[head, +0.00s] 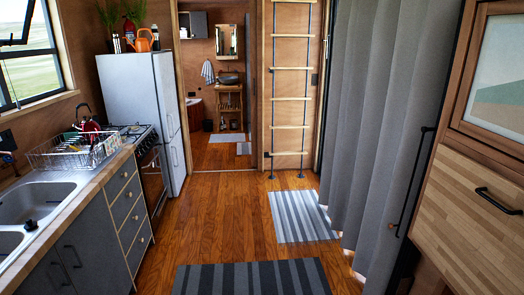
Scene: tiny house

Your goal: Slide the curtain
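A long grey curtain (385,120) hangs in folds on the right side of the head view, from the top edge down almost to the floor. It covers the opening behind it, and light shows along its lower hem. Its near edge is by a dark vertical frame with a long black handle (414,180). Neither of my grippers shows in the head view.
The wooden floor (225,215) is open down the middle, with a striped light rug (302,216) and a dark striped rug (251,278). A counter with a sink (35,202), stove and fridge (140,90) line the left. A ladder (291,98) stands at the back. A wooden cabinet (470,200) is at right.

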